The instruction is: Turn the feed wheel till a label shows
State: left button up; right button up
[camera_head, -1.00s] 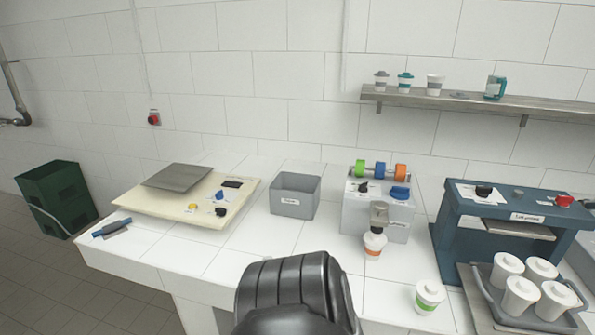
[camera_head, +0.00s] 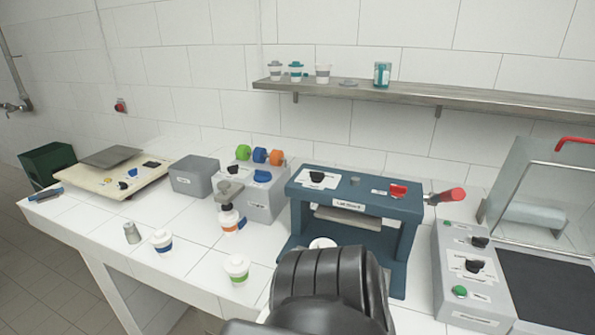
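A grey box unit (camera_head: 268,206) stands mid-table, with a green wheel (camera_head: 243,152), a blue wheel (camera_head: 260,155) and an orange wheel (camera_head: 277,158) in a row on top. A black knob (camera_head: 233,169) and a blue part (camera_head: 262,177) sit below them. I cannot tell which part is the feed wheel, and no label is readable there. A grey head (camera_head: 228,190) juts from its front above a white cup with an orange band (camera_head: 232,220). A black ribbed part of my arm fills the bottom centre. Neither gripper's fingers show.
A blue-banded cup (camera_head: 162,242), a green-banded cup (camera_head: 237,270) and a grey cup (camera_head: 132,232) stand at the front. A teal machine (camera_head: 354,204) stands right of the unit, a grey control box (camera_head: 470,270) farther right. A grey bin (camera_head: 195,178) is left.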

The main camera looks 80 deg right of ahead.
aim_at(260, 176)
jog(key=k, duration=0.15)
jog(key=z, duration=1.15)
jog(key=i, duration=0.4)
jog(key=z, duration=0.05)
